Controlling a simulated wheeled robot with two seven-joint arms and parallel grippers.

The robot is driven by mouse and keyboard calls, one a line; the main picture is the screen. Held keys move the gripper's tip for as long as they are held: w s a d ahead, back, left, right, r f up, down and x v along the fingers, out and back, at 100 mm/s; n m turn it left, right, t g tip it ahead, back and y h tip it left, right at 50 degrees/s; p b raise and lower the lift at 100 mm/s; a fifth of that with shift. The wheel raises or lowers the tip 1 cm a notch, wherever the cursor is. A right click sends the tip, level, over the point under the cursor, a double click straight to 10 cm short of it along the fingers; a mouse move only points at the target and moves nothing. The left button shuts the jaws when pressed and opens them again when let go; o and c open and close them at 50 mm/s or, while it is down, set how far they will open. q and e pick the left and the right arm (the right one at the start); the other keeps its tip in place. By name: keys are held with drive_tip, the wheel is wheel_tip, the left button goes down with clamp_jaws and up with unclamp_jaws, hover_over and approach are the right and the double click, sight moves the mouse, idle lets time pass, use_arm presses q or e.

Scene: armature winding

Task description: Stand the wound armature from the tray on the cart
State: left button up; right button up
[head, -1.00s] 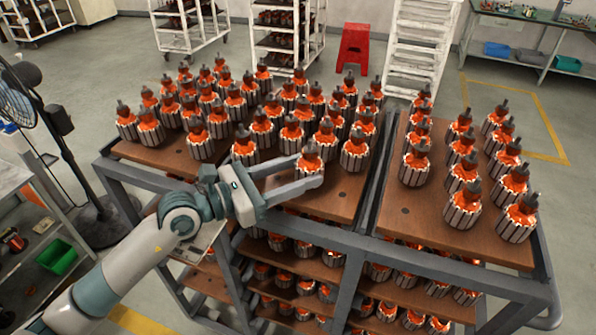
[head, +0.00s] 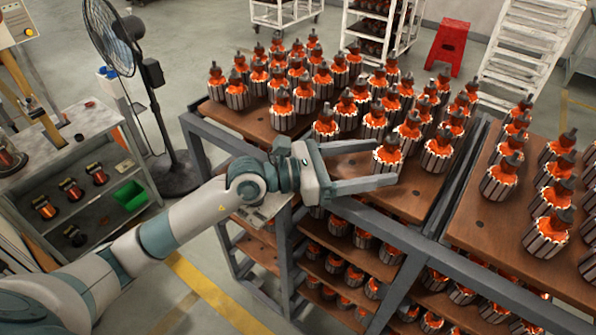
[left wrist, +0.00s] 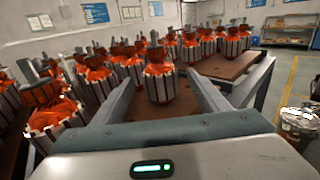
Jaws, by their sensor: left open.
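A wound armature (head: 387,157), with orange windings, a dark slotted core and a dark top, stands upright on the brown left-hand board (head: 405,202) of the cart, near its front edge. In the left wrist view the armature (left wrist: 160,78) is upright between the two finger ends. My left gripper (head: 386,163) is open, one finger on each side of it. I cannot tell whether either finger touches it. Several like armatures stand in rows behind it. My right gripper is not in view. I cannot make out a tray.
The cart's right-hand board (head: 500,235) also holds several armatures, with a gap between the boards. The grey frame rail (head: 455,268) runs along the front. Lower shelves hold more armatures.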

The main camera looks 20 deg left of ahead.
use_arm(q)
drive_tip(key=b+v, duration=0.9)
drive_tip(key=v, duration=0.7)
drive_tip(key=shift+s, duration=0.15)
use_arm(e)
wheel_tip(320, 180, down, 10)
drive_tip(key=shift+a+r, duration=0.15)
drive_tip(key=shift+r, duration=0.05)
use_arm(q)
drive_tip(key=shift+a, duration=0.1)
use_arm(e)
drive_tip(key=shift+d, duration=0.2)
use_arm(q)
drive_tip(key=shift+a, duration=0.1)
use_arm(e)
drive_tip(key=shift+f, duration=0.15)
